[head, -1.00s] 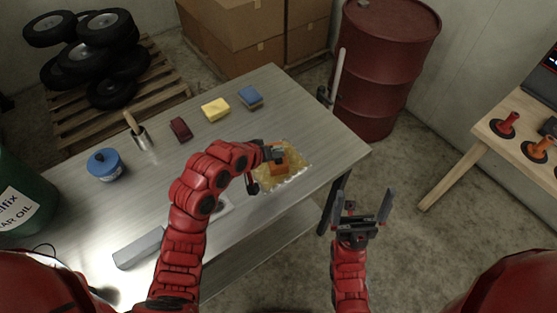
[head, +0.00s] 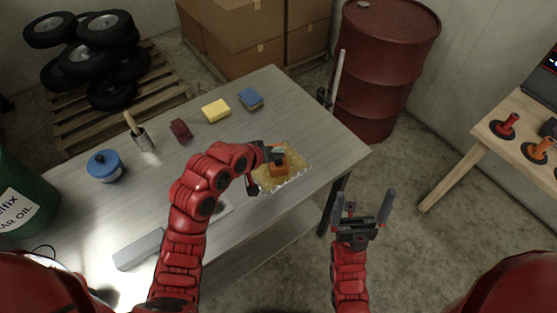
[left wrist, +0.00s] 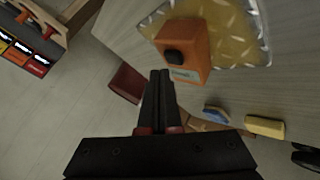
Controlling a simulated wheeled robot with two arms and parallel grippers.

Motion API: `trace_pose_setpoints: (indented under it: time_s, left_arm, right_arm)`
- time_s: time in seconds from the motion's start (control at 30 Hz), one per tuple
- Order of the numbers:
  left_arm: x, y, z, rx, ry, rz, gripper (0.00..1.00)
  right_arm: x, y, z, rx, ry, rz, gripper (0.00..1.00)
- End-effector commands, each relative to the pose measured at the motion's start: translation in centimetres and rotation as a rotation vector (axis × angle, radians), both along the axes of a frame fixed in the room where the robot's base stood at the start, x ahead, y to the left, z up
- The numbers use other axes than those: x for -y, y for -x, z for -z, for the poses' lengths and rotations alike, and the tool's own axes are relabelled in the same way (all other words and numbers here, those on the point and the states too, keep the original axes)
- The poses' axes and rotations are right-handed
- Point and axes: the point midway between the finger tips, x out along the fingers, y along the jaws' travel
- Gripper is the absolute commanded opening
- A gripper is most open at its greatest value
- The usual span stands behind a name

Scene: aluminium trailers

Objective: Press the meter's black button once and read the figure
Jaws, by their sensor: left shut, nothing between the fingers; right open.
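The orange meter (head: 284,170) stands on a yellowish pad with a pale edge (head: 295,155) near the table's right end. In the left wrist view the meter (left wrist: 190,42) shows its black button (left wrist: 173,57) and a small pale display (left wrist: 183,74); I cannot read a figure on it. My left gripper (head: 277,155) is shut and empty, close to the meter. In the left wrist view its fingertips (left wrist: 160,73) lie just beside the meter's lower edge, apart from the button in the picture; I cannot tell about contact. My right gripper (head: 364,205) is open and empty, beyond the table's right edge.
A red drum (head: 385,70) stands behind.

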Motion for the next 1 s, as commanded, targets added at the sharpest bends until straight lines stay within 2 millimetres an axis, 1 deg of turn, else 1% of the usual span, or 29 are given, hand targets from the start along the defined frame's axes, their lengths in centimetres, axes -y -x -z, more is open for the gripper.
trace_pose_setpoints:
  time_s: [0.73,1.0]
  left_arm:
    - [0.00,0.00,0.02,0.000,0.000,0.000,0.00]
    - [-0.02,0.01,0.88,0.000,0.000,0.000,0.00]
  right_arm:
    - [0.00,0.00,0.02,0.000,0.000,0.000,1.00]
    - [0.00,0.00,0.65,0.000,0.000,0.000,1.00]
